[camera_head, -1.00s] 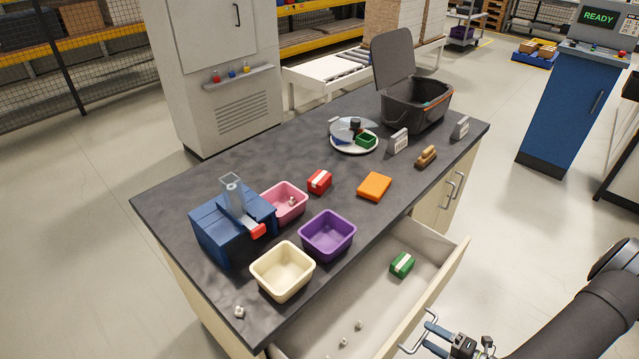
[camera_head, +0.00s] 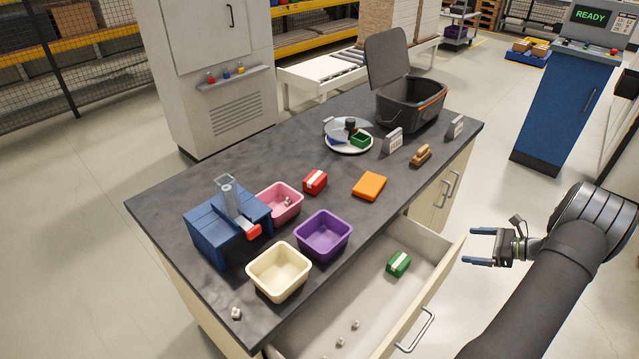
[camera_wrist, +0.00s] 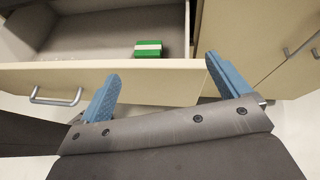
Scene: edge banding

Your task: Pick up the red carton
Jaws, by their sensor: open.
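The red carton (camera_head: 315,182) is a small red box with a white band. It sits on the dark worktop, behind the purple bin and to the right of the pink bin, in the head view. My gripper (camera_head: 470,247) is open and empty, with blue fingers apart, in the air to the right of the open drawer. It is well apart from the red carton. In the wrist view my gripper (camera_wrist: 163,85) faces the drawer front, and the red carton is not in that view.
A green carton (camera_head: 398,263) lies in the open drawer (camera_head: 424,305) and also shows in the wrist view (camera_wrist: 148,48). Around the red carton are pink (camera_head: 279,204), purple (camera_head: 323,236) and cream (camera_head: 279,272) bins, a blue machine (camera_head: 229,228) and an orange box (camera_head: 369,186).

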